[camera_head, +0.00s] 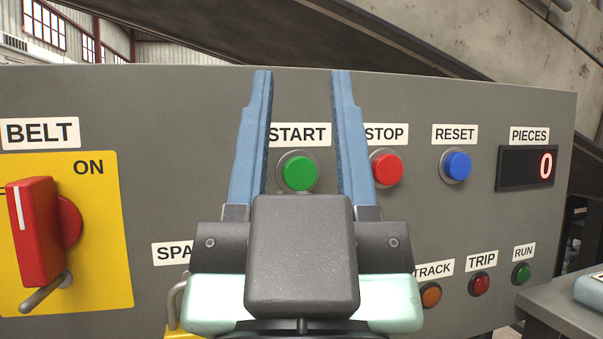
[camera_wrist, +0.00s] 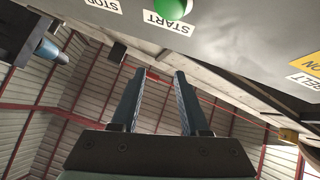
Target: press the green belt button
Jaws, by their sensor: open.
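The green button (camera_head: 299,173) sits under the START label on the grey control panel (camera_head: 200,110). It also shows at the top edge of the wrist view (camera_wrist: 172,8), cut off by the frame. My gripper (camera_head: 300,75) is open and empty, its two blue fingers apart. In the head view the green button appears between the fingers. In the wrist view the fingertips point below the button and the START label in the picture. I see no contact with the panel; the exact gap cannot be told.
The red STOP button (camera_head: 387,169) is just right of the right finger, with the blue RESET button (camera_head: 457,166) beyond. A red BELT switch (camera_head: 37,230) on a yellow plate projects at left. The PIECES display (camera_head: 540,167) reads 0. Small TRACK, TRIP and RUN lamps sit lower right.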

